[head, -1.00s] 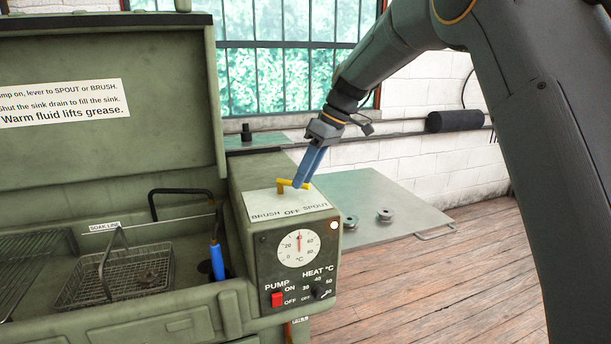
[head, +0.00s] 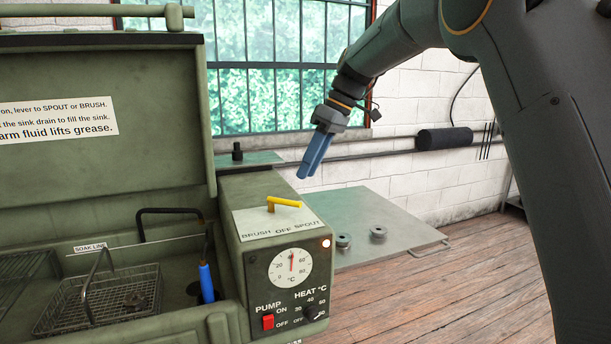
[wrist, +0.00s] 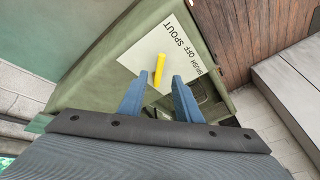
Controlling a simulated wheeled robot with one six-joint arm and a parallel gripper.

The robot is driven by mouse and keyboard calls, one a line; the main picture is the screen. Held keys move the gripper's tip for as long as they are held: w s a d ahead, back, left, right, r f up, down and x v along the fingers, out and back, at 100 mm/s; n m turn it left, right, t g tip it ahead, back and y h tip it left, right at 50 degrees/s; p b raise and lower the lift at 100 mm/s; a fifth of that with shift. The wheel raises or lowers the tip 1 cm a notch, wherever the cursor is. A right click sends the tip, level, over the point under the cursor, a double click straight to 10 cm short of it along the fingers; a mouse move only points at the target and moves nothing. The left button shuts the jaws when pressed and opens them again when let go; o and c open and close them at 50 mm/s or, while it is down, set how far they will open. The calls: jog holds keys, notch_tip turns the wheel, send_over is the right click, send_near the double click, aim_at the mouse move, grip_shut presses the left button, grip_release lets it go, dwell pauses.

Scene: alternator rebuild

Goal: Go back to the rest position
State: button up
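My gripper (head: 304,174) is raised in the air above and to the right of the yellow lever (head: 285,203) on the washer's control box. Its two blue fingers are apart with nothing between them in the wrist view (wrist: 158,97). The lever also shows there (wrist: 159,69), just beyond the fingertips and clear of them. The lever's handle points right, toward the SPOUT side of the BRUSH OFF SPOUT label plate (head: 248,226).
The green parts washer (head: 110,170) with its open lid fills the left. A wire basket (head: 60,308) and a blue-handled brush (head: 206,282) are in its sink. A grey plate (head: 375,215) with two round parts lies behind the control box. Wooden floor is clear at right.

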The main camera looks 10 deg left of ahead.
jog(key=s+d+f+m+h, duration=0.2)
jog(key=s+d+f+m, duration=0.5)
jog(key=s+d+f, duration=0.5)
jog(key=s+d+f+m+t+h, duration=0.1)
jog(key=s+d+f+m+h, duration=0.2)
jog(key=s+d+f+m, duration=0.4)
jog(key=s+d+f, duration=0.2)
jog(key=s+d, duration=0.1)
jog(key=s, duration=0.3)
jog(key=s+d+f, duration=0.3)
jog(key=s+d, duration=0.1)
jog(key=s, duration=0.2)
jog(key=shift+s+f, duration=0.15)
jog(key=shift+s, duration=0.15)
